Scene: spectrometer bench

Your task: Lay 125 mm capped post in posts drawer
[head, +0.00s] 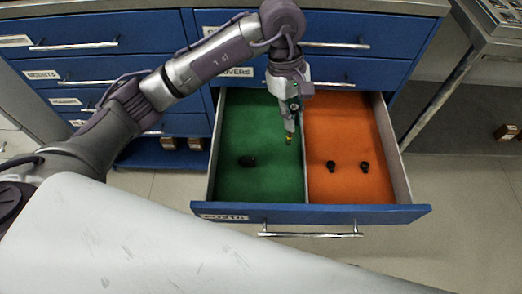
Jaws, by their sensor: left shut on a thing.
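The open blue drawer (375,214) is pulled out from the cabinet, with a small label on its front that I cannot read surely. A thin divider splits it into a green-lined compartment on the left and an orange-lined one on the right. My left gripper (290,124) points down over the right side of the green compartment, near the divider. It is shut on a small, slim thing, likely the capped post (289,138), of which only a yellowish end shows below the fingers. The rest is hidden by the gripper. My right gripper is not in view.
A black piece (247,161) lies in the green compartment. Two black pieces (331,166) (364,167) sit in the orange one. Shut blue drawers with bar handles (75,45) stand behind. A metal table (490,40) is at the right. Much green floor is bare.

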